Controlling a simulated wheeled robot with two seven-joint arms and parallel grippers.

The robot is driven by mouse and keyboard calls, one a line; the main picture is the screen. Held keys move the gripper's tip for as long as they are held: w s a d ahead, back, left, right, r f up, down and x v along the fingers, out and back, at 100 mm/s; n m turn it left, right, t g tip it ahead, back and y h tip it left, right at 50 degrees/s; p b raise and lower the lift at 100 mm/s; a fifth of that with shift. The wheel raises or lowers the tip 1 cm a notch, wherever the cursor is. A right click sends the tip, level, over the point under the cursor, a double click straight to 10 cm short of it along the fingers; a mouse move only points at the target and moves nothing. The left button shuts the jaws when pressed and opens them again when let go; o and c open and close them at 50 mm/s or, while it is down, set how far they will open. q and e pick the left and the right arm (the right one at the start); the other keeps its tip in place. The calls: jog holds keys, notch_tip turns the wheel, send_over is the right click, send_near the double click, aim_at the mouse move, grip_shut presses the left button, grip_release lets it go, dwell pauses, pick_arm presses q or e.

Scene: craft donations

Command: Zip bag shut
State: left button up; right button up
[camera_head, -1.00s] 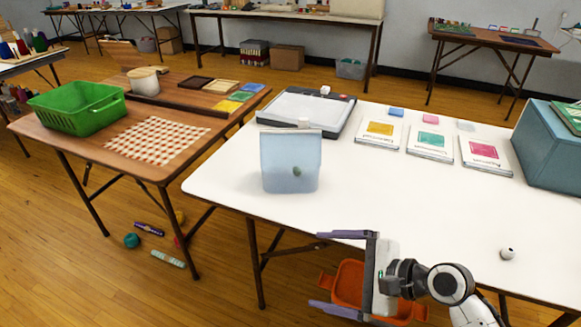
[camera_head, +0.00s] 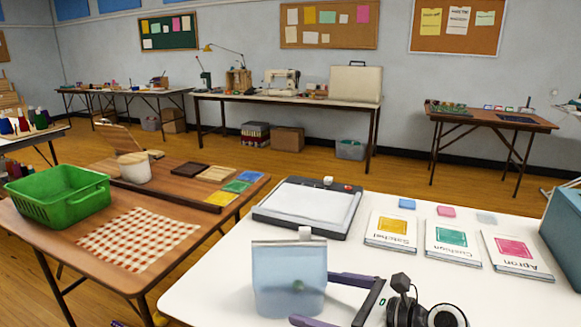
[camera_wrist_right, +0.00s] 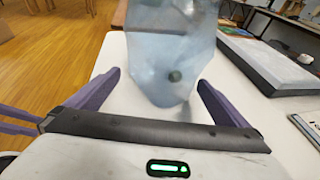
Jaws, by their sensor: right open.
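The bag (camera_head: 280,285) is a translucent pale blue pouch standing upright near the front left of the white table (camera_head: 215,275). A small dark green round thing shows low inside it. My left gripper is not in view.
A paper trimmer-like board (camera_head: 310,207) lies behind the bag. Labelled pattern packets (camera_head: 453,243) and a blue-grey box (camera_head: 565,235) are on the right. A wooden table with a green basket (camera_head: 60,196) stands left. White tabletop is clear left of the bag.

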aim_at(302, 294)
jog(key=b+x, duration=0.2)
jog(key=x, duration=0.1)
jog(key=shift+f, duration=0.25)
jog(key=shift+w+a+p, duration=0.5)
jog(key=shift+w+a, duration=0.05)
jog(key=shift+a, duration=0.3)
jog(key=shift+x, duration=1)
jog(key=shift+f, duration=0.15)
